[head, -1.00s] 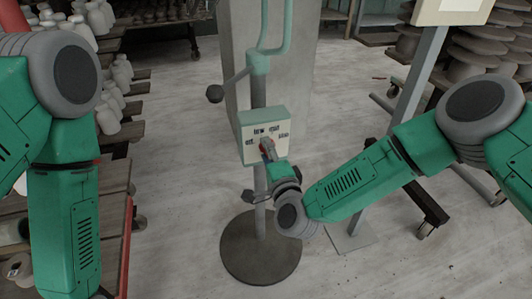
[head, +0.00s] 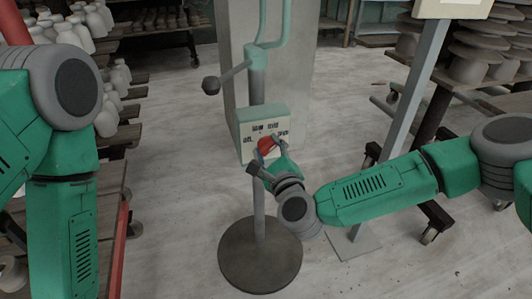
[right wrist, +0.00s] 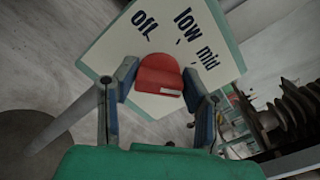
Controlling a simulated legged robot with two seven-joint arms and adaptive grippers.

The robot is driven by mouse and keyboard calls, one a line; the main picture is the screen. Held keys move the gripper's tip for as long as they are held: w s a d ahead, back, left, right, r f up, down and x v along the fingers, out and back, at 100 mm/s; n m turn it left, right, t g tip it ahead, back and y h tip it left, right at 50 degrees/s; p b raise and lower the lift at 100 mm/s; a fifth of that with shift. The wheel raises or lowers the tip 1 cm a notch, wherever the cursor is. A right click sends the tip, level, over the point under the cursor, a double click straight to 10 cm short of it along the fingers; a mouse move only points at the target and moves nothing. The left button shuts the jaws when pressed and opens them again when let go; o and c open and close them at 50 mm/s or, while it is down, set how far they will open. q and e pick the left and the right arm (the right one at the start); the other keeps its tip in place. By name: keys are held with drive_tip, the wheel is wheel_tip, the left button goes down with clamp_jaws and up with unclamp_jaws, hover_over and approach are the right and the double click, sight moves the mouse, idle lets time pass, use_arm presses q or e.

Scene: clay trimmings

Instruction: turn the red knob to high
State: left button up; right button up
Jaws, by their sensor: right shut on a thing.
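The red knob (head: 265,145) is on the front of a pale control box (head: 246,153) with a green edge, on a grey post. My right gripper (head: 268,155) is shut on the knob from below and in front. In the right wrist view its two blue fingers (right wrist: 160,88) flank the red knob (right wrist: 158,70), which has a white mark at its lower end. The labels off, low and mid show there on the panel (right wrist: 172,38); high is not visible. I cannot tell which label the knob points to. My left arm shows at the left, its gripper out of view.
The post stands on a round dark base (head: 260,255). A side lever with a dark ball (head: 211,85) sticks out left above the box. Shelves of white bottles (head: 85,35) are at the left, and a rack of stacked discs (head: 490,45) is at the right. Pale floor lies between.

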drive_tip(key=shift+s+d+f+m+b, duration=0.15)
drive_tip(key=shift+m+b, duration=0.25)
drive_tip(key=shift+m, duration=0.4)
drive_tip(key=shift+w+a+f+m+b, duration=0.1)
drive_tip(key=shift+f+m+b, duration=0.2)
drive_tip(key=shift+m, duration=0.5)
drive_tip(key=shift+r, duration=0.1)
drive_tip(key=o, duration=1.2)
drive_tip(key=shift+c, duration=0.2)
drive_tip(key=shift+r, duration=0.15)
drive_tip(key=shift+r, duration=0.1)
drive_tip(key=v, duration=1.2)
